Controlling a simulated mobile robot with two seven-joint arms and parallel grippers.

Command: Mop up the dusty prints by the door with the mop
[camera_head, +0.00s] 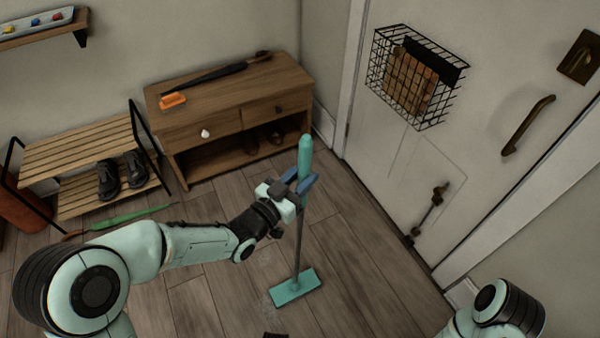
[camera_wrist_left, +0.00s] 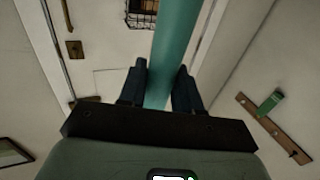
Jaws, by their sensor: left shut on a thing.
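The mop has a teal grip (camera_head: 305,155), a thin grey pole and a flat teal head (camera_head: 295,287). It stands nearly upright, its head at the wooden floor; whether the head presses on the boards I cannot tell. My left gripper (camera_head: 304,187) is shut on the mop's upper handle. In the left wrist view the teal handle (camera_wrist_left: 174,45) runs between the two dark fingers (camera_wrist_left: 160,88). Faint pale smudges show on the boards just left of the mop head; I cannot make out clear prints. The white door (camera_head: 400,190) is to the right. My right gripper is out of view.
A wooden cabinet (camera_head: 225,115) stands at the back wall, with an orange brush (camera_head: 172,101) on top. A slatted rack (camera_head: 80,150) holds black shoes (camera_head: 122,175). A green-handled tool (camera_head: 130,216) lies on the floor. A wire basket (camera_head: 415,78) hangs on the door.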

